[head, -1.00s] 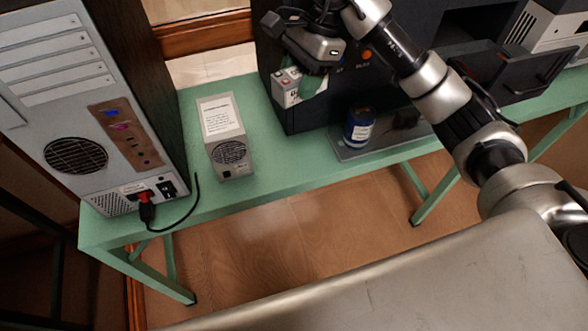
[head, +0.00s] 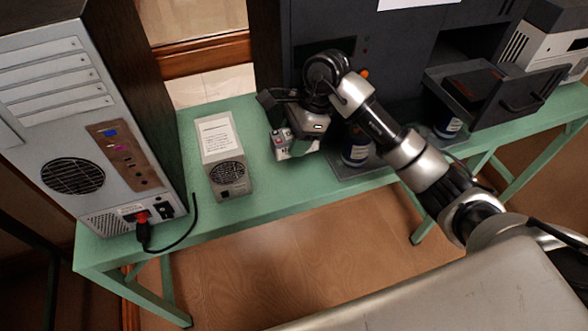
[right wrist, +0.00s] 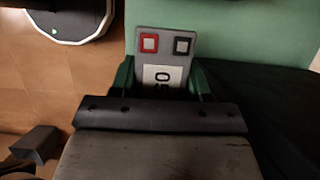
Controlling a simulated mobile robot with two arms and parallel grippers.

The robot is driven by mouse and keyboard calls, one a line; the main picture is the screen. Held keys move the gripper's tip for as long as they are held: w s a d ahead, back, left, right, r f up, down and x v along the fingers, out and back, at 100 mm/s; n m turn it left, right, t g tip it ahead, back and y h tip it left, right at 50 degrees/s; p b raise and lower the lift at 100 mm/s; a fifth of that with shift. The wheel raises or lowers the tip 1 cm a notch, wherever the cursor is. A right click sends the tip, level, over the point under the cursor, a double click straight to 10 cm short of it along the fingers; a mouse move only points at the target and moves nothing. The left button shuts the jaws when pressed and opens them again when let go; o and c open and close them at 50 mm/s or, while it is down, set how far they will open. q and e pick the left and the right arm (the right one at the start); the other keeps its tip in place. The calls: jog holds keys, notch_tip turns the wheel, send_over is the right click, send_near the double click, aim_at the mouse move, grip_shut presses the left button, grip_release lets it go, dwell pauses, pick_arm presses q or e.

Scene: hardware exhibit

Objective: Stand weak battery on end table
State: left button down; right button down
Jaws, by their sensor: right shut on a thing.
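The battery (head: 281,150) is a small pale block with a red and a dark terminal on its grey top. My right gripper (head: 298,146) is shut on it, low over the green table (head: 265,192), beside the dark machine. In the right wrist view the battery's grey face (right wrist: 166,58) sits between the fingers (right wrist: 165,82), with one red-framed and one black-framed terminal and a white label. The gripper hides much of the battery in the head view. I cannot tell whether its base touches the table. My left gripper is not in view.
A grey labelled box with a fan (head: 222,155) stands left of the battery. A computer tower (head: 75,100) with a black cable stands farther left. A blue jar (head: 355,150) stands right of my gripper on a dark plate. Bare green tabletop shows around the grey box.

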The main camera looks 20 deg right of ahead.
jog(key=p, duration=0.1)
send_near(288, 183)
jog(key=x, duration=0.5)
jog(key=shift+a, duration=0.2)
jog(key=shift+f, duration=0.45)
jog(key=shift+f, duration=0.15)
jog(key=c, duration=0.5)
grip_release()
